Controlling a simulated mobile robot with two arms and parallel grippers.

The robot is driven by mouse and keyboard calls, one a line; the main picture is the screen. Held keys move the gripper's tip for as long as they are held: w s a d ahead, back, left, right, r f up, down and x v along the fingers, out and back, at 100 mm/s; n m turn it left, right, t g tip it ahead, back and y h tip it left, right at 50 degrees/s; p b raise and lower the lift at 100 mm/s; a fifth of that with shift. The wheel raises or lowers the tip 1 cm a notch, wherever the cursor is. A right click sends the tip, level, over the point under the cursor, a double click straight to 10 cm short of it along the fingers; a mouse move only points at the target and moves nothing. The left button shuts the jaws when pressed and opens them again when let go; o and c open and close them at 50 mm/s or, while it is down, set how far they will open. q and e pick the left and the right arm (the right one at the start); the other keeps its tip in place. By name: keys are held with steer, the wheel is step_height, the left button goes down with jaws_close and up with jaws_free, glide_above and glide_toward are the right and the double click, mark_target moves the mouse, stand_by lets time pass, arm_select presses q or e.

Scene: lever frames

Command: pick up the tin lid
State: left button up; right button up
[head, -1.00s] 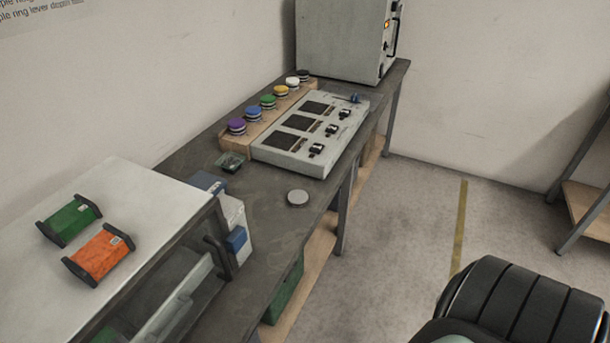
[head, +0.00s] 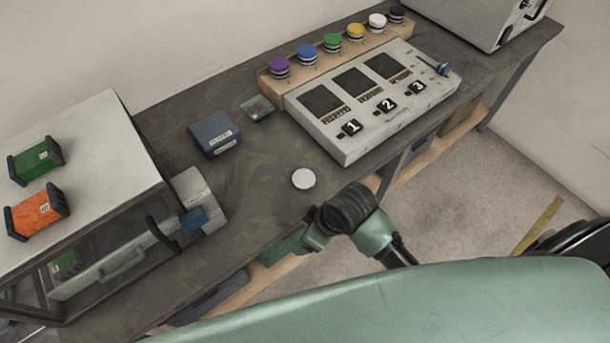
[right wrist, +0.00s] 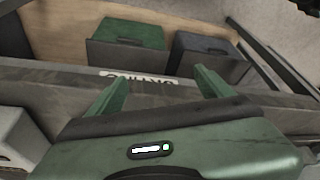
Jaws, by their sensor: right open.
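The tin lid (head: 303,179) is a small pale round disc lying flat on the dark bench, near its front edge. My right arm reaches in from below in the head view, just in front of the bench edge and a little below the lid. In the right wrist view my right gripper (right wrist: 160,88) is open, its two green fingers wide apart with nothing between them. It faces the bench's front edge; the lid does not show there. My left gripper is not in view.
A panel (head: 365,95) with numbered switches stands behind and right of the lid. A white cabinet stands left. A green bin (right wrist: 128,35) and a dark bin (right wrist: 205,57) sit below the bench.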

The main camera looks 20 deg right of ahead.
mark_target(304, 178)
step_height(304, 178, up, 6)
steer(key=a+n, duration=0.2)
steer(key=w+n, duration=0.2)
steer(key=w+a+n+g, duration=0.1)
steer(key=w+n, duration=0.1)
steer(key=w+a+n, duration=0.1)
steer(key=w+n, duration=0.1)
steer(key=shift+f+g, duration=0.3)
steer(key=shift+f, duration=0.1)
steer(key=w+d+r+n+h, duration=0.1)
steer(key=w+d, duration=0.1)
steer(key=w, duration=0.1)
steer(key=w+d+r+n+g, duration=0.1)
steer(key=w+d+n, duration=0.1)
steer(key=w+d+n+h, duration=0.1)
steer(key=w+d+n, duration=0.1)
steer(key=w+d, duration=0.1)
steer(key=shift+w+r+h, duration=0.3)
steer(key=shift+w+r, duration=0.05)
steer(key=shift+r, duration=0.05)
steer(key=shift+w+d+n, duration=0.2)
steer(key=shift+d+n, duration=0.1)
step_height(304, 178, down, 7)
steer(key=shift+w+f+p, duration=0.15)
steer(key=shift+p, duration=1.1)
steer(key=c, duration=1.4)
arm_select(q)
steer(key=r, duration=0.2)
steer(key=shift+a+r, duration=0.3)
